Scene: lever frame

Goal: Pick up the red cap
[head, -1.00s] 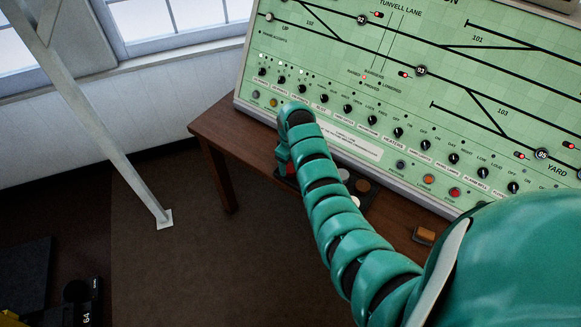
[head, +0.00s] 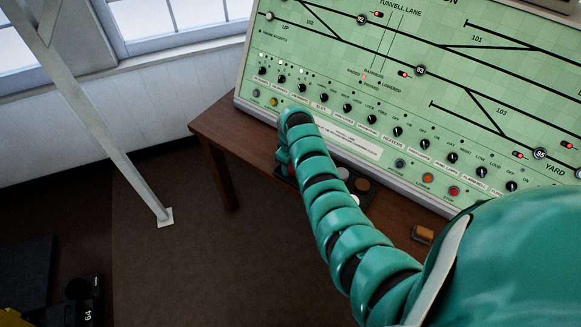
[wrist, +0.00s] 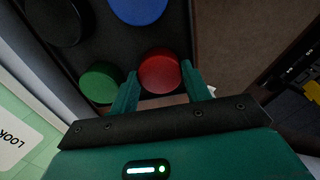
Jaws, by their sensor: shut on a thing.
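The red cap (wrist: 160,72) is a round disc between my gripper's two teal fingers in the wrist view. My gripper (wrist: 163,82) is shut on it, with a finger on each side. The cap sits over the edge of a black tray (wrist: 95,42); I cannot tell whether it is lifted clear of it. In the head view the gripper end is mostly hidden by my own arm, beside the tray at the desk's left part.
A green cap (wrist: 100,82), a blue cap (wrist: 138,8) and a black cap (wrist: 58,20) are in the tray. The tray lies on a brown desk (head: 225,128) below a green control panel (head: 330,90). A small orange-brown block (head: 422,233) lies on the desk at right. A slanted post (head: 110,140) stands left.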

